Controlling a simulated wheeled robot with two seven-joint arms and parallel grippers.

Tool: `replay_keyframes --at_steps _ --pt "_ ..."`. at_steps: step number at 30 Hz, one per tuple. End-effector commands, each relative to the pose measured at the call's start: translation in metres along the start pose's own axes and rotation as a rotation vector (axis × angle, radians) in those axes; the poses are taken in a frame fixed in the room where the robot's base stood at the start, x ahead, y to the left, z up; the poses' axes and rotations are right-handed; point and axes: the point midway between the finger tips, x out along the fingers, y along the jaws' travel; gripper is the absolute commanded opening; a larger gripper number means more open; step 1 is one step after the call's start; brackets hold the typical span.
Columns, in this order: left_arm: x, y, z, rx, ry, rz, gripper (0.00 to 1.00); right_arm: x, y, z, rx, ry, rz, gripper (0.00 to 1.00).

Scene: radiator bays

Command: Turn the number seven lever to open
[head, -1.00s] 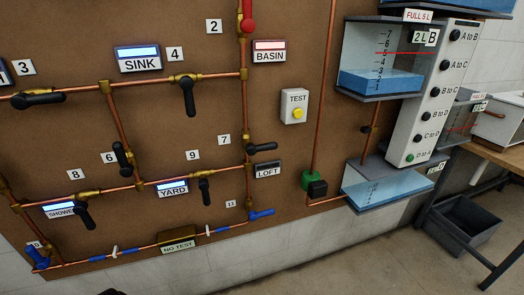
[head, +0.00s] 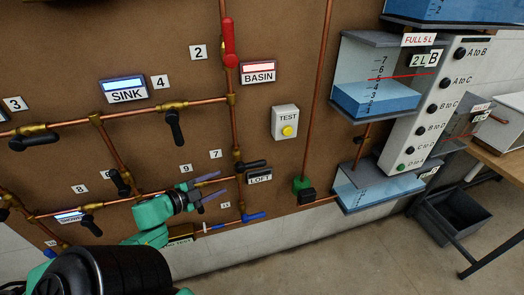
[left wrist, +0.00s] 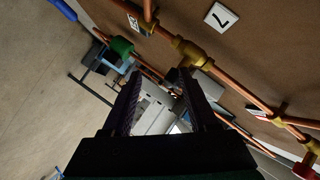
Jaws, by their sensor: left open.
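The number seven lever (head: 252,165) is black and points right, across its vertical copper pipe. Its brass valve (head: 238,167) sits just right of the white label 7 (head: 216,154). In the left wrist view the label 7 (left wrist: 222,17) is at the top, with a brass fitting (left wrist: 190,50) below it. My left gripper (head: 223,183) is open and empty, below and left of the lever, apart from it in the head view. In the left wrist view its open fingers (left wrist: 160,75) point toward the pipes. My right gripper is not in view.
The LOFT display (head: 259,177) is just below the lever. A blue lever (head: 254,216) is lower on the same pipe. My left arm hides the YARD display and the number nine lever.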

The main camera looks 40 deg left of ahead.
Motion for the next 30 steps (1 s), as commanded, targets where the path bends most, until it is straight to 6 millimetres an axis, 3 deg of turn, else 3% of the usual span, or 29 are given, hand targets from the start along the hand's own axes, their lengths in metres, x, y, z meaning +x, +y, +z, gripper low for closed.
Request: replay_keyframes --at_steps 3,8,21,25,30 --pt "-0.01 -0.021 -0.032 0.111 0.16 0.04 0.59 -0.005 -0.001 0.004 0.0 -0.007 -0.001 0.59" --pt "-0.006 -0.025 -0.045 0.141 0.223 0.053 0.59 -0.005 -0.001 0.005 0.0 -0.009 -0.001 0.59" --pt "0.094 -0.019 -0.066 0.139 0.22 0.047 0.59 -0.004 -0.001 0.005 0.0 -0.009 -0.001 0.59" --pt "0.116 -0.017 -0.07 0.137 0.218 0.048 0.59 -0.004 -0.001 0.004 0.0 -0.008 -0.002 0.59" --pt "0.129 -0.016 -0.073 0.137 0.216 0.05 0.59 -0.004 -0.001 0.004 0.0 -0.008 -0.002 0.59"
